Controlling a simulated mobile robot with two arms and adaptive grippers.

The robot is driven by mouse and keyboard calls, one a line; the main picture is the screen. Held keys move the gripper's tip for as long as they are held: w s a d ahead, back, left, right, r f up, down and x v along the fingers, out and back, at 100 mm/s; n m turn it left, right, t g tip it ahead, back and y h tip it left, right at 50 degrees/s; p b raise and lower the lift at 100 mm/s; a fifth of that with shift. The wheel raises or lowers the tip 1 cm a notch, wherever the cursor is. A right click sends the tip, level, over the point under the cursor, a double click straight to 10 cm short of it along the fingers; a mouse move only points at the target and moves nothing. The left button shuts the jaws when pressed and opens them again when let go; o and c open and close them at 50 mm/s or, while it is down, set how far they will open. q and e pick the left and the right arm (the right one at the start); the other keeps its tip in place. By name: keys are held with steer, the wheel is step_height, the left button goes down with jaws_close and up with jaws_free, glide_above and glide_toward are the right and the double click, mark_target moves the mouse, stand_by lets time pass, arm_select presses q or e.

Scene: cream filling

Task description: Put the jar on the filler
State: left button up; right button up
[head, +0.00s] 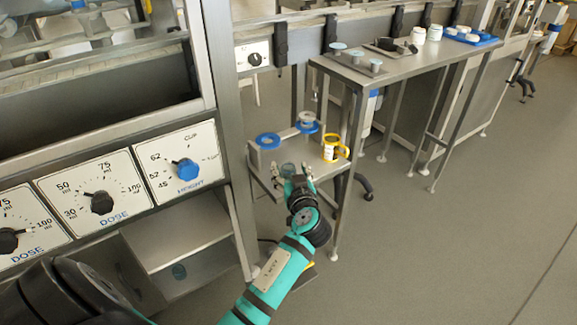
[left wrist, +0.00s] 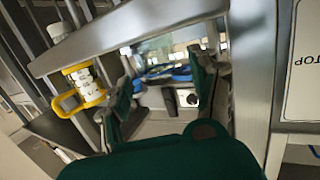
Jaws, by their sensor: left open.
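My left gripper (head: 294,177) is open at the small low steel shelf (head: 262,186) in the head view. A small clear, greyish jar-like thing (head: 287,169) shows just beyond its fingers; I cannot tell whether the fingers touch it. In the left wrist view the two green fingers (left wrist: 163,98) stand apart, with a pale, see-through shape between them. Two blue rings on grey parts, the left ring (head: 268,141) and the right ring (head: 307,127), stand behind on the same shelf; I cannot tell whether they belong to the filler. My right gripper is not in view.
A higher steel table (head: 400,68) carries jars and a blue tray (head: 472,38). Dial panels (head: 128,182) stand at left. The floor at right is clear.

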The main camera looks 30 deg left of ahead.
arm_select(q)
steer(key=v, duration=1)
